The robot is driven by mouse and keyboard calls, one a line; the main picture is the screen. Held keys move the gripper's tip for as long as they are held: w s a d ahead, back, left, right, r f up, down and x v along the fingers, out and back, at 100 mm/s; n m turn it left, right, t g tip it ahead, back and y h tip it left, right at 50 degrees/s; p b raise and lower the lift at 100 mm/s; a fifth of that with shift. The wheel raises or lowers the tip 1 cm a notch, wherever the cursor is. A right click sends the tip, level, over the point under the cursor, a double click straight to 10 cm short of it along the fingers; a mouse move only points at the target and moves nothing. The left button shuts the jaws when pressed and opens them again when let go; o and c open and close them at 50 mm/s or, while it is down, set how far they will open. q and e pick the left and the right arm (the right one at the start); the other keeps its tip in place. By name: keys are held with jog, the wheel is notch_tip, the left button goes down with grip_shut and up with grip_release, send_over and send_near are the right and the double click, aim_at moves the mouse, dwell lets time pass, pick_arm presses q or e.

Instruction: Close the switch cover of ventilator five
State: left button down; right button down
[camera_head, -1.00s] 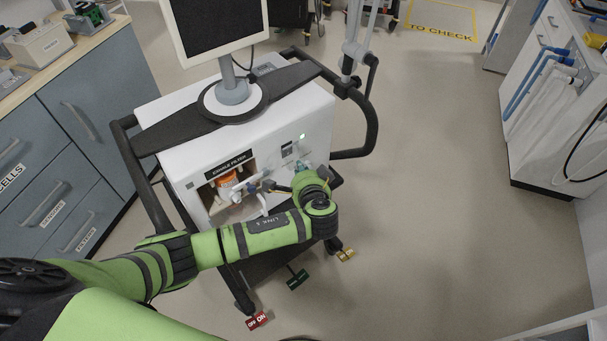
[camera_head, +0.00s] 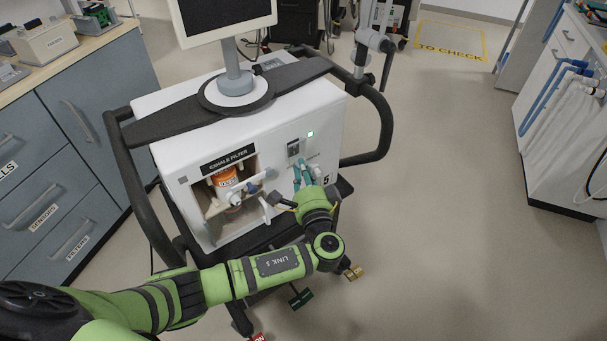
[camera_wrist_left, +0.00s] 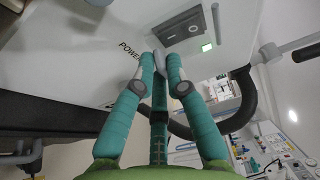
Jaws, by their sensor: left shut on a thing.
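Ventilator five (camera_head: 205,215) is a white box on a black-framed cart, with a "5" at its front's right edge. In the left wrist view the switch panel (camera_wrist_left: 183,28) and lamp (camera_wrist_left: 208,47) lie just past the fingertips. My left gripper (camera_head: 302,171) is just below the panel. Its teal fingers (camera_wrist_left: 164,62) are closed around a small grey piece (camera_wrist_left: 157,56), which looks like the switch cover. The fingers hide much of it.
Left of the gripper, the exhale filter bay (camera_head: 210,198) stands open with an orange-labelled canister (camera_head: 225,180). A black handle (camera_head: 375,145) curves out on the right. Grey drawers (camera_head: 65,205) stand at left. The floor on the right is clear.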

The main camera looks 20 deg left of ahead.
pick_arm(q)
jog(key=c, duration=1.2)
grip_release()
jog(key=shift+a, duration=0.1)
jog(key=shift+c, duration=0.2)
jog(key=v, duration=1.2)
